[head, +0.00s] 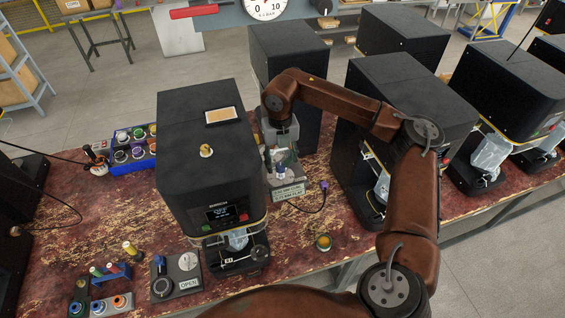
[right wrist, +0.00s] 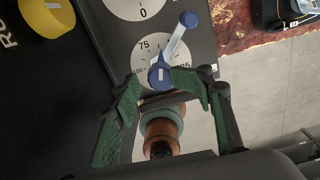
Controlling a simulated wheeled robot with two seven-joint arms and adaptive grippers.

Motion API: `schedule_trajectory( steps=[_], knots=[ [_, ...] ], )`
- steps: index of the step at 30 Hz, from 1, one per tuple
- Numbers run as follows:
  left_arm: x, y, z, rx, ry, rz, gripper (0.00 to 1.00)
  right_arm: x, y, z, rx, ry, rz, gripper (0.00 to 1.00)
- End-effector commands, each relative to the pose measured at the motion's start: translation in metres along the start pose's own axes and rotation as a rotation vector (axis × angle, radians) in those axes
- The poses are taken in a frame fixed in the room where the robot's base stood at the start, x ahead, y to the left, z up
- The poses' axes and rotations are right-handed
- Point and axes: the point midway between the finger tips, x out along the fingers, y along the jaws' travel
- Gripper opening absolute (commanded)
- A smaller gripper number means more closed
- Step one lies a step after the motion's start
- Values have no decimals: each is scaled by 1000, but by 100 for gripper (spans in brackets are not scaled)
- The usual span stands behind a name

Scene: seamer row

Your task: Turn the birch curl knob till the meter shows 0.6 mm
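No knob in view carries a readable birch curl name. My right gripper (right wrist: 153,80) is open over a panel between two black machines. In the right wrist view a blue knob (right wrist: 158,77) with a pale lever lies at its fingertips, in front of a white dial (right wrist: 140,51) marked 75 and 25. A brown and teal round part (right wrist: 160,130) shows between the fingers; I cannot tell whether they touch it. No meter reading of 0.6 mm is legible. My left gripper is out of view.
A yellow knob (right wrist: 47,15) is beside the dials. A black machine (head: 205,130) with a small lit screen (head: 224,212) stands left of the panel, another (head: 400,105) to its right. Bare worn tabletop (head: 290,265) lies in front.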

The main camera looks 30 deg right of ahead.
Motion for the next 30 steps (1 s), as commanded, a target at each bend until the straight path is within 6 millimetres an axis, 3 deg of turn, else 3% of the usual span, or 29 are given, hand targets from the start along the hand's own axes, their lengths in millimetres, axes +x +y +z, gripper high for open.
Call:
schedule_trajectory(
  steps=[19,23,30],
  knots=[
    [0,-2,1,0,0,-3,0,-2,-3,0,4,3,-5,40],
    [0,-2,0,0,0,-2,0,-19,-2,1,4,-1,-3,40],
    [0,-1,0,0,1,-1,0,-69,-2,1,4,-1,-2,40]
  ],
)
